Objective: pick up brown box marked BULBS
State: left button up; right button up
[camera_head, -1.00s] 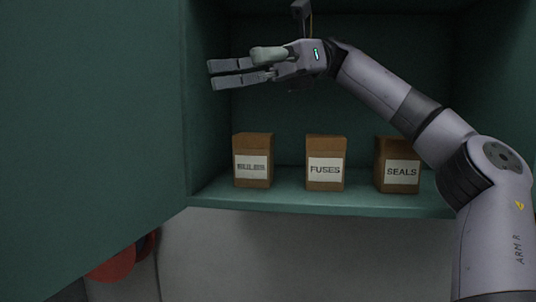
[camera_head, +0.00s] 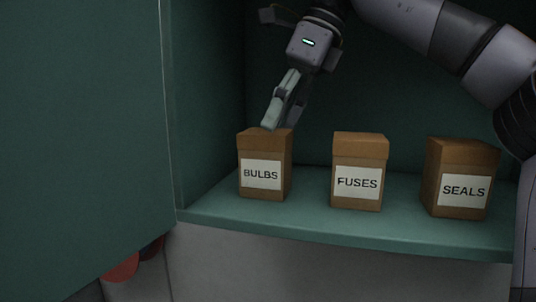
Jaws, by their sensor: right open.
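The brown box marked BULBS (camera_head: 264,150) stands upright at the left end of the green shelf, its white label facing me. My right gripper (camera_head: 273,120) comes down from above, its fingers pointing at the top of this box. The fingertips are at or just above the box's top edge; I cannot tell whether they touch. The gripper is open, though the fingers overlap from this angle, and it holds nothing. My left gripper is not in view.
A brown box marked FUSES (camera_head: 359,148) stands in the middle of the shelf (camera_head: 310,217). A box marked SEALS (camera_head: 461,158) stands at the right, below my right arm. A green cabinet door or panel (camera_head: 80,130) fills the left. Something red (camera_head: 122,268) shows below it.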

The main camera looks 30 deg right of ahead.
aim_at(264, 168)
jog(key=shift+w+a+f+g+h, duration=0.1)
jog(key=shift+a+f+g+h, duration=0.1)
jog(key=shift+a+g+h, duration=0.55)
jog(key=shift+f+h+p, duration=0.1)
jog(key=shift+h+p, duration=0.25)
jog(key=shift+h, duration=0.4)
jog(key=shift+w+f, duration=0.1)
jog(key=shift+f, duration=0.15)
jog(key=shift+w+d+f+h, duration=0.1)
jog(key=shift+d+f+h, duration=0.05)
jog(key=shift+f, duration=0.35)
jog(key=shift+w+d+f+h, duration=0.1)
jog(key=shift+f+h, duration=0.05)
jog(key=shift+f, duration=0.35)
jog(key=f, duration=0.2)
jog(key=a+f, duration=0.1)
jog(key=f, duration=0.1)
jog(key=shift+w+f, duration=0.2)
jog(key=shift+f, duration=0.1)
jog(key=shift+w+f, duration=0.1)
jog(key=shift+f, duration=0.25)
jog(key=shift+c, duration=0.3)
jog(key=c, duration=1.1)
jog(key=shift+c, duration=0.5)
